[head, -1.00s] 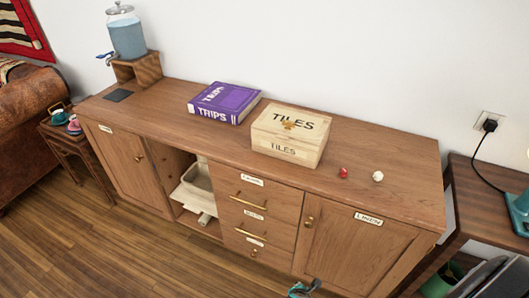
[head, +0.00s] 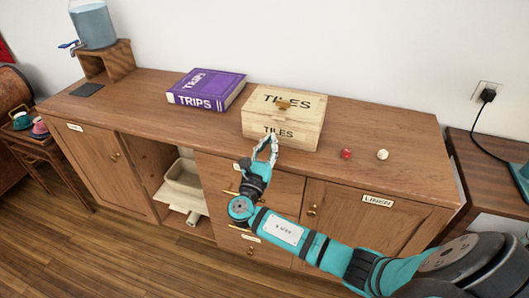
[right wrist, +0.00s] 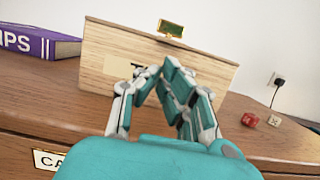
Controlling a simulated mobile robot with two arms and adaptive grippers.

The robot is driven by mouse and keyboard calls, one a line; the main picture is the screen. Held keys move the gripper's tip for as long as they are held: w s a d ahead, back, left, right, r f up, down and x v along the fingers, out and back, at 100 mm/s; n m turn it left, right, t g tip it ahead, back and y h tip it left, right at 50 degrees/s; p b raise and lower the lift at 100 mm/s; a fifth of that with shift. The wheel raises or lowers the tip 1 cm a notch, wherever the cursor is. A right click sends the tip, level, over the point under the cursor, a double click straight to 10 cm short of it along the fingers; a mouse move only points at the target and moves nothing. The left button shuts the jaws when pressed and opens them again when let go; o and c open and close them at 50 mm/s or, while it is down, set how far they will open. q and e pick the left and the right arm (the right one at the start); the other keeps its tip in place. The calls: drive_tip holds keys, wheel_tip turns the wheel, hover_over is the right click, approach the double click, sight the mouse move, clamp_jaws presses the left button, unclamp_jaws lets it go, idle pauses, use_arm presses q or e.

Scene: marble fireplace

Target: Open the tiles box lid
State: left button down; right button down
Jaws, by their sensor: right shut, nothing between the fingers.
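The tiles box (head: 262,126) is a pale wooden box marked TILES on its lid and front. It stands on the wooden sideboard with its lid (head: 300,100) down. My right gripper (head: 270,140) is in front of the box's front face, below the lid. Its fingers are shut and empty, and they hide part of the front label in the right wrist view. I cannot tell whether they touch the box. My left gripper is not in view.
A purple TRIPS book (head: 205,90) lies left of the box. A red die (head: 346,154) and a white die (head: 382,155) lie to its right. The sideboard top (head: 410,150) is otherwise clear there. A water dispenser (head: 94,26) stands at the far left.

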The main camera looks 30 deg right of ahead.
sight(276, 124)
drive_tip(key=x, duration=0.3)
drive_tip(key=shift+w+d, duration=0.1)
drive_tip(key=shift+d, duration=0.1)
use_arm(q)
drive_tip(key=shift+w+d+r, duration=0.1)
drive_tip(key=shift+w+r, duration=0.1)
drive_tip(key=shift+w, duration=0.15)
use_arm(e)
drive_tip(key=shift+w+d+r, duration=0.1)
drive_tip(key=shift+w+d, duration=0.05)
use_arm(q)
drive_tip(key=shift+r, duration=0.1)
use_arm(e)
drive_tip(key=shift+r, duration=0.1)
